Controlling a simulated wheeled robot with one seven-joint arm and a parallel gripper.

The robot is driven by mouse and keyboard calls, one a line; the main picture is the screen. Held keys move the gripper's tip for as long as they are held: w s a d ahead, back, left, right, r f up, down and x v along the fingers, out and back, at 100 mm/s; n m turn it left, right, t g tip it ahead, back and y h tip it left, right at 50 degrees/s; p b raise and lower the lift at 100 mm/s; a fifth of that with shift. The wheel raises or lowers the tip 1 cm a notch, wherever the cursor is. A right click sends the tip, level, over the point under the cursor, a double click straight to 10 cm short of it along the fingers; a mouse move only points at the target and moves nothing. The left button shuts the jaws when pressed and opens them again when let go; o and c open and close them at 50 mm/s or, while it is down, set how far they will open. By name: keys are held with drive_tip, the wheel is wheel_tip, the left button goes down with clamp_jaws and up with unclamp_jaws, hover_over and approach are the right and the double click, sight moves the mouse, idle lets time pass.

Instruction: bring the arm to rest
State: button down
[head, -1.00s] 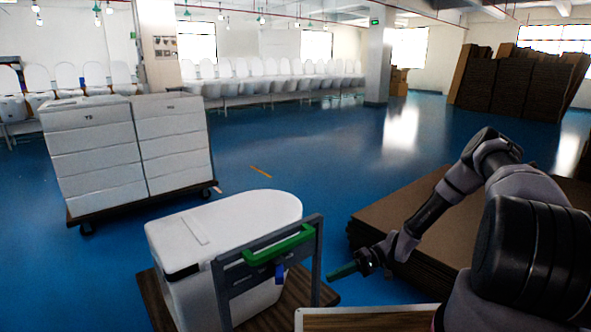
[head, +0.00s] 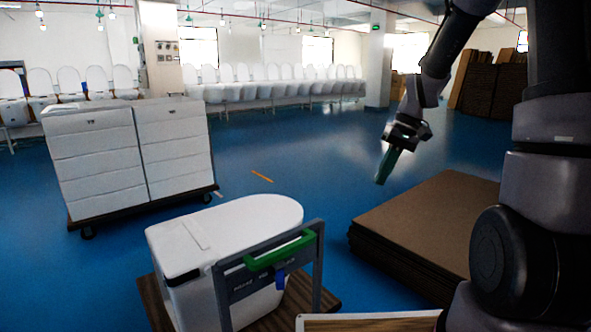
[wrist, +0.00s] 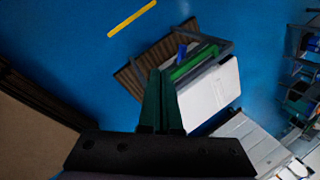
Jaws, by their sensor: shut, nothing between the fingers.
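My gripper (head: 386,166) hangs from my raised, bent arm at the right of the head view, with its green fingers pointing down. It is in the air, left of and above the brown cardboard stack, apart from everything. In the wrist view the green fingers (wrist: 161,100) lie close together with nothing between them. My arm rises along the right side of the head view and folds over at the top, where part of it is cut off by the frame.
A white toilet (head: 240,228) stands on a wooden base behind a grey frame with a green handle (head: 279,250). Flat cardboard (head: 440,215) is stacked on the right. A cart of white boxes (head: 130,155) stands at left. Blue floor (head: 300,150) is open between them.

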drive_tip(key=s+d+r+m+t+h, duration=0.2)
drive_tip(key=s+r+m+t, duration=0.2)
drive_tip(key=s+r, duration=1.2)
wheel_tip(320, 180, up, 3)
drive_tip(key=t, duration=0.3)
drive_tip(key=shift+s+m+t, duration=0.35)
drive_tip(key=shift+m+t, duration=0.05)
